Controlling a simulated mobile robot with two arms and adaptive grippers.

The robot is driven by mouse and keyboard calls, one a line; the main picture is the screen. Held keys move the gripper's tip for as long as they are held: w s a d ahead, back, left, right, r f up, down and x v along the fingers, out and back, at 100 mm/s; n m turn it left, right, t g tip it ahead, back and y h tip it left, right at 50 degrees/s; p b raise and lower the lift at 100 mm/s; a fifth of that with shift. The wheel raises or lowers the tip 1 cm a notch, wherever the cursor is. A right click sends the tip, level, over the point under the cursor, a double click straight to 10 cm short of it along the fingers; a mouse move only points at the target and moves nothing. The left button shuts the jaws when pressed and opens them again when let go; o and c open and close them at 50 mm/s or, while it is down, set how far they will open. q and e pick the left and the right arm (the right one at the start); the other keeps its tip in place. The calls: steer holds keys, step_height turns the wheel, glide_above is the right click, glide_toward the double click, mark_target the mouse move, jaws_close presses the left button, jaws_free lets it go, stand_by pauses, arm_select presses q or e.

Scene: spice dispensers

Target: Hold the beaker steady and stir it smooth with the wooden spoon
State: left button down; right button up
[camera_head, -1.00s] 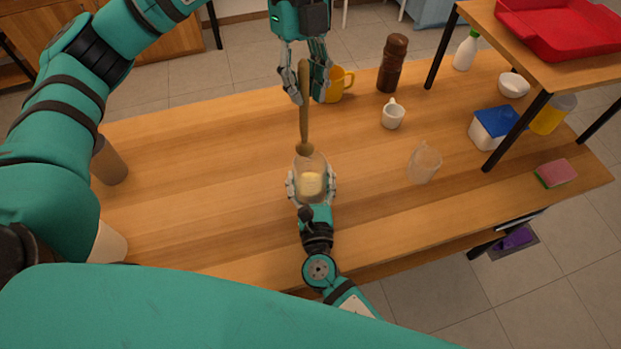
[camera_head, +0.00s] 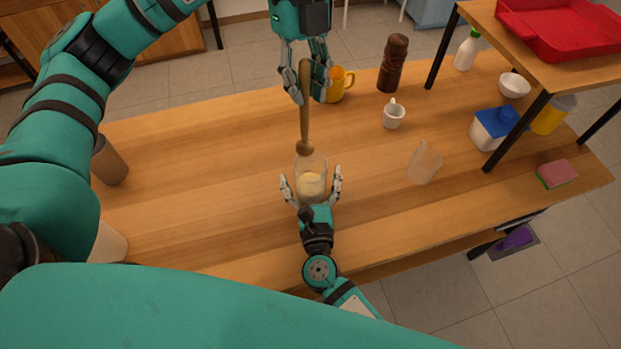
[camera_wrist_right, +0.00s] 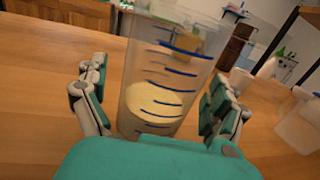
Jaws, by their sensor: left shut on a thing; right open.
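The clear beaker (camera_head: 311,170) stands upright on the table with pale yellow contents in its lower part. Blue marks show on the beaker (camera_wrist_right: 168,80) in the right wrist view. My right gripper (camera_head: 311,180) is open, its fingers on both sides of the beaker and apart from it. My left gripper (camera_head: 308,92) is shut on the wooden spoon (camera_head: 305,118). The spoon hangs nearly upright, bowl end down, at the beaker's far rim in the head view. I cannot tell whether the spoon touches the rim.
A second clear jug (camera_head: 424,163) stands to the right. A blue-lidded container (camera_head: 493,127) is by the shelf.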

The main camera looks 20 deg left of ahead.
steer(key=v, duration=1.2)
steer(key=shift+s, duration=0.1)
